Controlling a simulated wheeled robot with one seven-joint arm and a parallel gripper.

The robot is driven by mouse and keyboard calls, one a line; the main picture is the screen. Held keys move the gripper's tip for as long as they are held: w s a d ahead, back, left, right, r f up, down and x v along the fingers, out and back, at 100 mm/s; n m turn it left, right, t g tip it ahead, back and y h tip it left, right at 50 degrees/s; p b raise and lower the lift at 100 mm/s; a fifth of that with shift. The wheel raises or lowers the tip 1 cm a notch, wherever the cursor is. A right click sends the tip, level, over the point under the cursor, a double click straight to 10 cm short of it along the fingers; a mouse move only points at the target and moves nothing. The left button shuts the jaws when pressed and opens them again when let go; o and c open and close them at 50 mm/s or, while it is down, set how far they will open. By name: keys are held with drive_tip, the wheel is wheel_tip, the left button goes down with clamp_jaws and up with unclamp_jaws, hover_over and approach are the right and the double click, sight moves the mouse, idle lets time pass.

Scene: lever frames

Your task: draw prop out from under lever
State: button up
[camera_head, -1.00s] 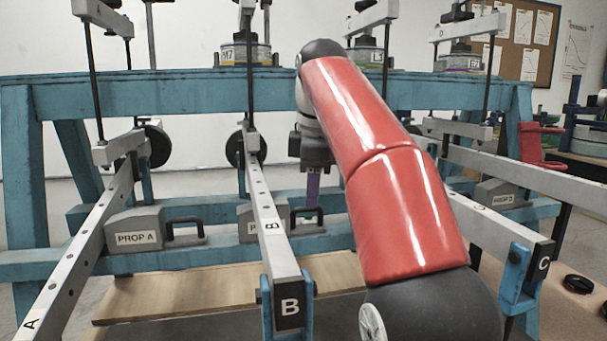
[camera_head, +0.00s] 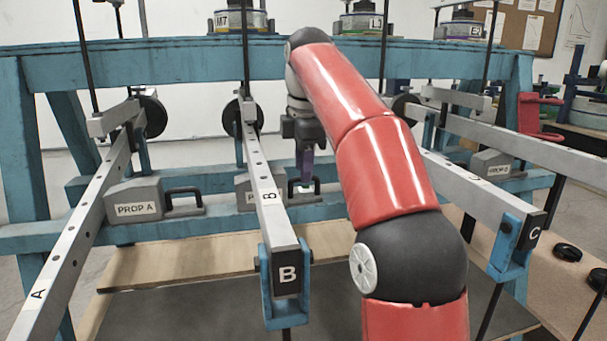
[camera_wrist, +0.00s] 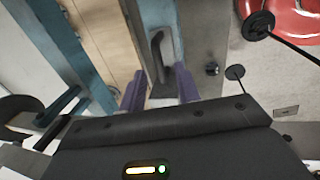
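A grey prop block (camera_head: 251,192) sits on the blue lower beam, partly hidden behind lever B (camera_head: 265,190). Its dark handle (camera_head: 317,187) sticks out to the right of the lever. My gripper (camera_head: 305,176) points down at this handle in the head view. In the wrist view my gripper (camera_wrist: 160,88) has two purple fingers spread apart, with the dark handle (camera_wrist: 157,48) ahead of and between them. I see no grip on it; exact contact cannot be told. Prop A (camera_head: 136,205) sits under lever A (camera_head: 75,240) at left, with its own handle.
Lever C (camera_head: 480,180) slopes across the right side, with prop D (camera_head: 492,164) behind it. My red arm hides the middle right. A wooden board (camera_head: 180,264) lies below the beam.

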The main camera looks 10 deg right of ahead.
drive_tip(key=shift+w+f, duration=0.15)
drive_tip(key=shift+f, duration=0.45)
clamp_jaws()
drive_tip(key=shift+d, duration=0.1)
